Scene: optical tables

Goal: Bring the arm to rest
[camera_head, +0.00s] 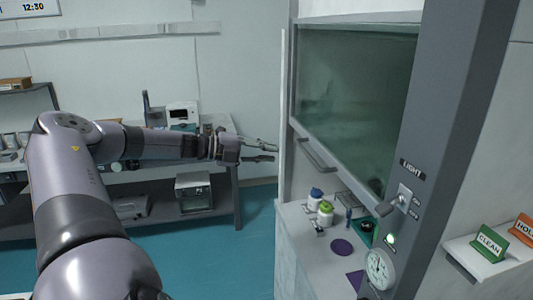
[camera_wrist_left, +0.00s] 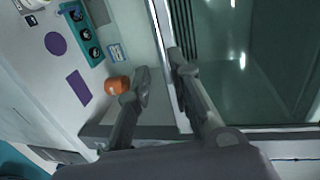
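My left arm (camera_head: 75,190) reaches in from the left in the head view. Its left gripper (camera_head: 273,152) hangs in the air left of the fume hood (camera_head: 355,95), with its two fingers apart. In the left wrist view the gripper (camera_wrist_left: 164,76) is open with nothing between its fingers. The edge of the hood's glass front runs behind the fingertips there; I cannot tell the gap to it. My right gripper is out of view.
An orange-topped item (camera_wrist_left: 118,85) lies near the left finger. A bench with devices (camera_head: 200,145) stands behind my arm. The blue floor (camera_head: 255,225) is clear.

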